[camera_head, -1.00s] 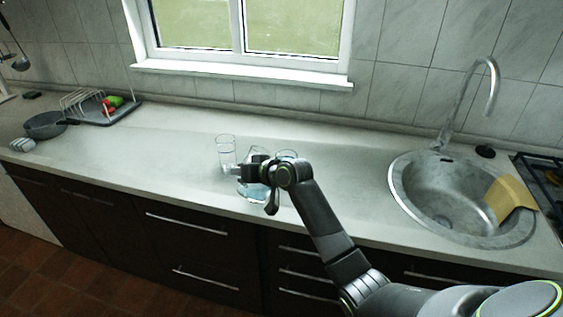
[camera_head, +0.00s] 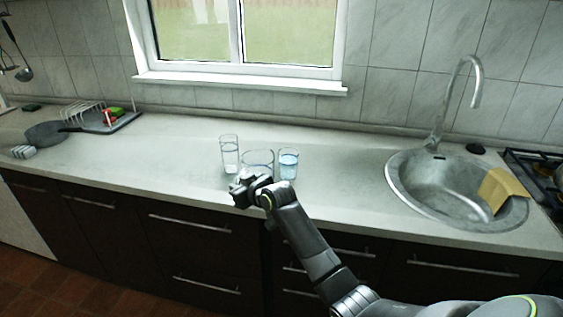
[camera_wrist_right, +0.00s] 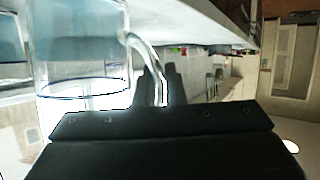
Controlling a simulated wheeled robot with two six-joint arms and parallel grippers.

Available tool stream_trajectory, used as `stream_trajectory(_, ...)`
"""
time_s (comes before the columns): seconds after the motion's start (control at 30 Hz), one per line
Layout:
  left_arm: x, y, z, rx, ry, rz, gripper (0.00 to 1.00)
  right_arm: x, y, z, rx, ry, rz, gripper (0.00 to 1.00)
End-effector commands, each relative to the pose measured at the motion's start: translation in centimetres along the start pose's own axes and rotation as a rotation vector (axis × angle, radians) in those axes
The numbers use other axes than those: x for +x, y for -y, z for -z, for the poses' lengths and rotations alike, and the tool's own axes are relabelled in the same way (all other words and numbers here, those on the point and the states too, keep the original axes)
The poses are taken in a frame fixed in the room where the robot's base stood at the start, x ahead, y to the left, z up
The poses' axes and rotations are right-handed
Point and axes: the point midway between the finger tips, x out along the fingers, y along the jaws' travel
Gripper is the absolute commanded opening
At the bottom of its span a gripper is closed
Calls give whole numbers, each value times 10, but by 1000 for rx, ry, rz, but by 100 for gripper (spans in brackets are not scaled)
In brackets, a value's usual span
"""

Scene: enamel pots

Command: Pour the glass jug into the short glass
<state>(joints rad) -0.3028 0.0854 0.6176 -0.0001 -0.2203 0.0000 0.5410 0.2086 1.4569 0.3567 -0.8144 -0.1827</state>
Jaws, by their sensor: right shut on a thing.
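The glass jug (camera_head: 258,158) is in the middle of the counter in the head view, its lower part hidden behind my right gripper. The right wrist view shows the jug (camera_wrist_right: 85,70) large at the left, with its curved handle (camera_wrist_right: 148,60) towards the gripper. My right gripper (camera_head: 243,188) is shut on the jug's handle. The jug looks about upright; I cannot tell whether it touches the counter. My left gripper is out of view.
A taller glass (camera_head: 230,155) with clear liquid stands just left of the jug. A sink (camera_head: 425,205) with a tap and a yellow cloth (camera_head: 503,190) is at the right. A pan (camera_head: 45,134) and dish rack (camera_head: 85,116) are at the far left. The counter between is clear.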

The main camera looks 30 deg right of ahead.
Motion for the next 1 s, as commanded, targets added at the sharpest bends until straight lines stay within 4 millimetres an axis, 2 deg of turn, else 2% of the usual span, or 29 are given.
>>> stream_trajectory(0.13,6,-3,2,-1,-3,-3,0,2,-6,-1,-39,-15,-21,0)
stream_trajectory(0.27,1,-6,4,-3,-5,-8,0,0,-8,4,-49,-17,-26,0)
stream_trajectory(0.67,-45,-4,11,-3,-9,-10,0,-18,-10,46,-49,-17,-26,0)
stream_trajectory(1.0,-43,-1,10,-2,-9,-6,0,-18,-8,46,-49,-18,-24,0)
